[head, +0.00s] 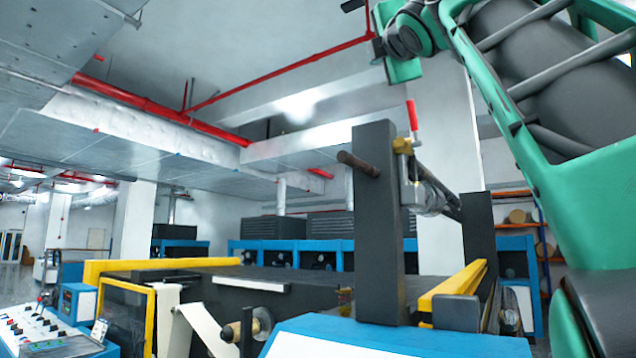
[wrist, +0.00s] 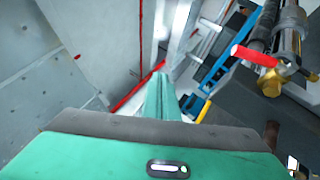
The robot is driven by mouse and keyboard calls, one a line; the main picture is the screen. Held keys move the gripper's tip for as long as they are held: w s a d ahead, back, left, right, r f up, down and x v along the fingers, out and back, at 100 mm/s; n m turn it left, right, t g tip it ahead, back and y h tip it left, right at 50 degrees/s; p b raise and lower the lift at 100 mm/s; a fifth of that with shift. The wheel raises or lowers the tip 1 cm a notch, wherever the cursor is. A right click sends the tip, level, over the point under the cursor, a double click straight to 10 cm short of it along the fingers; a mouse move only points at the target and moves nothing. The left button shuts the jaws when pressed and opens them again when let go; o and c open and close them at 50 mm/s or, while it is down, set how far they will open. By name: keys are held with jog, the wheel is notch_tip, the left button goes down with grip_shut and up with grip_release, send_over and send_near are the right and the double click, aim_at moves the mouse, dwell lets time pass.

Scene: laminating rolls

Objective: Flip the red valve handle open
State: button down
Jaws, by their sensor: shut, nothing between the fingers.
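The red valve handle (head: 412,115) stands upright above a brass valve body (head: 405,146) on the dark post of the machine. In the wrist view the red handle (wrist: 250,54) is at the upper right, with the brass fitting (wrist: 270,82) beside a metal cylinder. My gripper (wrist: 160,78) is green, and its fingers are together with nothing between them. It is left of the handle in the wrist view and apart from it. In the head view my green and black wrist is above the handle, near the top edge; the fingertips are not clear there.
The dark post (head: 377,220) and a brown rod end (head: 358,163) stand close to the valve. A second post (head: 479,240) is to the right. A red pipe (head: 285,72) runs along the ceiling. Open air lies left of the post.

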jog(key=shift+s+a+r, duration=0.65)
jog(key=shift+s+a, duration=0.05)
jog(key=shift+a, duration=0.2)
jog(key=w+d+f+m+g+h, duration=0.2)
jog(key=d+f+m+g+h, duration=0.5)
jog(key=d+f+m, duration=1.35)
jog(key=s+d+f+n+g, duration=0.1)
jog(key=d+f+g, duration=0.1)
jog(key=d+f, duration=0.6)
jog(key=s+d+f+g, duration=0.2)
jog(key=d+f, duration=0.1)
jog(key=f, duration=0.8)
jog(key=s+d+f+m+g+y, duration=0.1)
jog(key=s+f+m+g+y, duration=0.2)
jog(key=f, duration=1)
jog(key=s+d+f+m+g, duration=0.1)
jog(key=s+f+m+g, duration=0.15)
jog(key=s+f, duration=0.65)
jog(key=s+a+f+m+g+y, duration=0.1)
jog(key=s+f, duration=0.3)
jog(key=f, duration=0.4)
jog(key=s+a+f+m+g+y, duration=0.1)
jog(key=s+a+f+g, duration=0.2)
jog(key=s+f, duration=0.2)
jog(key=s+a+f+m+g+y, duration=0.1)
jog(key=s+f, duration=0.4)
jog(key=f, duration=0.6)
jog(key=shift+a+m+g, duration=0.3)
jog(key=shift+a+g, duration=0.25)
jog(key=shift+g, duration=0.4)
